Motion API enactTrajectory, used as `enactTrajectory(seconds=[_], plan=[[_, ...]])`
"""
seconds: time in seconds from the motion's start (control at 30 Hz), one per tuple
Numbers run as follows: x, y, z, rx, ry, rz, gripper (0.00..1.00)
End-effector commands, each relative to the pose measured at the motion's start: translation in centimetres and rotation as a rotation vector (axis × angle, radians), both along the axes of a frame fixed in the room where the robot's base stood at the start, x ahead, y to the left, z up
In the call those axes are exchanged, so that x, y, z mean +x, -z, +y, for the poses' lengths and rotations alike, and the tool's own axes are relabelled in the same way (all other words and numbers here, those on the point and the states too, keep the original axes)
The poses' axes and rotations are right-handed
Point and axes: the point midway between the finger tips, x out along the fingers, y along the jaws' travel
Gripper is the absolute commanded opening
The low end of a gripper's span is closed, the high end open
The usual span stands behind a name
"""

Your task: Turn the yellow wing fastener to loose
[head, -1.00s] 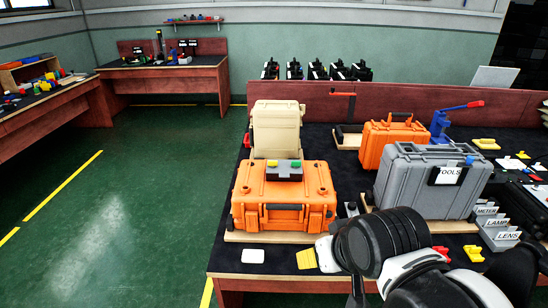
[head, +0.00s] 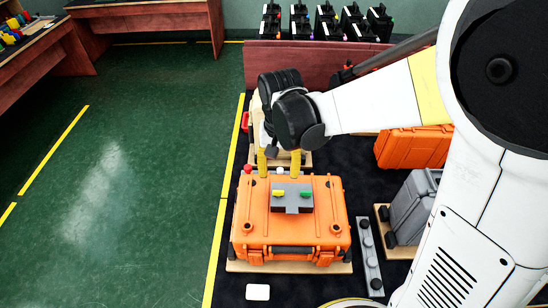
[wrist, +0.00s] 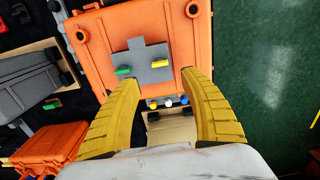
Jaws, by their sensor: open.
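The yellow wing fastener (head: 278,193) sits on a grey bracket (head: 292,206) on top of the front orange case (head: 262,222). A green wing fastener (head: 306,195) sits beside it on the same bracket. In the wrist view the yellow wing (wrist: 158,62) lies ahead, between the lines of my fingers, with the green one (wrist: 122,71) to its left. My gripper (head: 279,170) is open and empty, yellow fingers spread and pointing down, at the far edge of the case. No contact with the fastener shows.
Small red, white and blue knobs (wrist: 168,102) line the case's far side. A beige case (head: 292,158) stands behind, partly hidden by my gripper. Another orange case (head: 412,147) and a grey case (head: 412,205) stand to the right. Green floor is free at left.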

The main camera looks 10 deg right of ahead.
Motion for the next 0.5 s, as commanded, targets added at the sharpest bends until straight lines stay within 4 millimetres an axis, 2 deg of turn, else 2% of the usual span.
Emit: enactTrajectory(seconds=[0.1,0.3,0.5], plan=[[0.1,2.7,0.0,0.000,0.000,-0.001,0.52],[0.1,6.6,0.0,0.001,-0.001,-0.002,0.52],[0.0,8.9,0.0,0.001,-0.001,-0.002,0.52]])
